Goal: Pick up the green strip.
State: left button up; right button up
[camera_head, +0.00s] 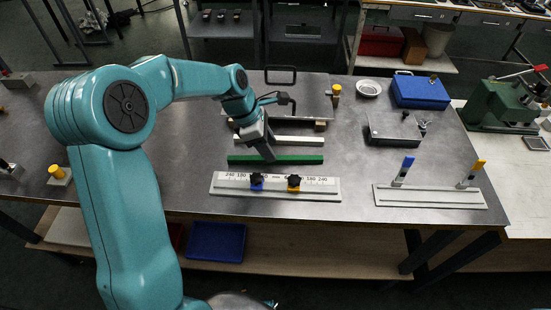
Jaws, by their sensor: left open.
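The green strip (300,160) lies flat on the grey metal table, running left to right near the middle of the camera_head view. My left gripper (268,156) comes down from above at the strip's left half, with its fingertips at or just over it. The gripper is open. Its fingers hide a small part of the strip, and I cannot tell whether they touch it. My right gripper is not in view.
A white strip (300,140) lies just behind the green one. A scaled rail (325,188) with blue and orange stops lies in front. A plate with a handle (305,90) stands behind. A rail with two upright clamps (430,197) and a blue box (420,91) are at right.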

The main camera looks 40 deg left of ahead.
pick_arm(q)
jog(key=x, duration=0.4)
jog(key=shift+a, duration=0.15)
grip_shut()
jog(key=shift+r, duration=0.1)
